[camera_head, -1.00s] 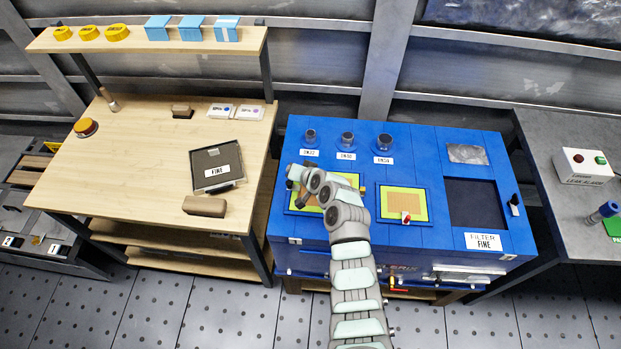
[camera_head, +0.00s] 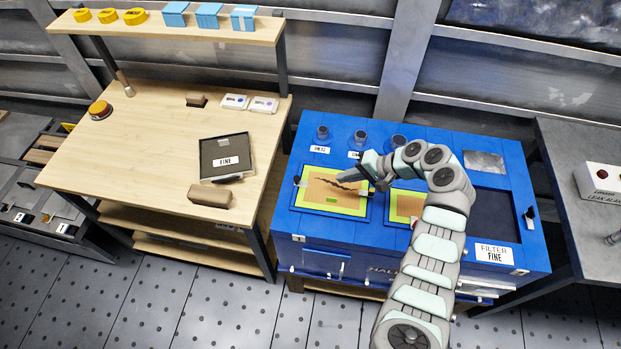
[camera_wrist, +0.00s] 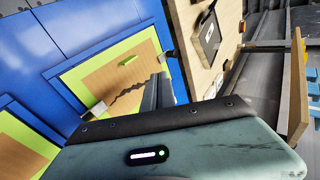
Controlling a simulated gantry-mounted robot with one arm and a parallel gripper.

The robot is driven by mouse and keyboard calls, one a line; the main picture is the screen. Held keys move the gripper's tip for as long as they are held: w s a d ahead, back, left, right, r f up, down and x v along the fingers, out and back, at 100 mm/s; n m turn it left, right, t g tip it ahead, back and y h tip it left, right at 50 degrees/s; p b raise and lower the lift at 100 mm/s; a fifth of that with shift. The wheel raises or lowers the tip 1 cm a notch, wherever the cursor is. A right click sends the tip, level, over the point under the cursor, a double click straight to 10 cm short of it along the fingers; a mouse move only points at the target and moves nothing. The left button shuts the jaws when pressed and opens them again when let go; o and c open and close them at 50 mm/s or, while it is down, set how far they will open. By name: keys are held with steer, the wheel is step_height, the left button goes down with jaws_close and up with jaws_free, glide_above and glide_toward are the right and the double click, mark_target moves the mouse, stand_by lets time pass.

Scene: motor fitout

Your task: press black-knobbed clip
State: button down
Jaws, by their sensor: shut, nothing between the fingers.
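My gripper (camera_head: 346,178) is shut and empty, held over the right part of the left framed panel on the blue machine. In the wrist view its fingers (camera_wrist: 165,90) lie over the same panel, close to its jagged dark crack. The yellow-green frame (camera_head: 332,208) has a small clip with a dark top (camera_head: 297,181) at its left edge; this clip also shows in the wrist view (camera_wrist: 166,57). A pale clip block (camera_wrist: 97,107) sits at the frame's other edge. Another black knob (camera_head: 530,213) stands right of the dark window. Contact with any clip cannot be told.
The blue machine (camera_head: 320,232) has several dark round knobs along its back. A second green-framed panel (camera_head: 402,207) is partly hidden by my arm.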

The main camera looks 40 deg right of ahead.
glide_toward(299, 183)
step_height(299, 183, down, 3)
steer(key=shift+s+d+b, duration=0.1)
steer(key=shift+d+b, duration=0.05)
steer(key=shift+b, duration=0.3)
steer(key=w, duration=0.1)
steer(key=w+a, duration=0.1)
steer(key=w, duration=0.1)
steer(key=shift+a+f, duration=0.2)
steer(key=shift+a, duration=0.1)
steer(key=shift+w+a, duration=0.2)
steer(key=shift+w, duration=0.3)
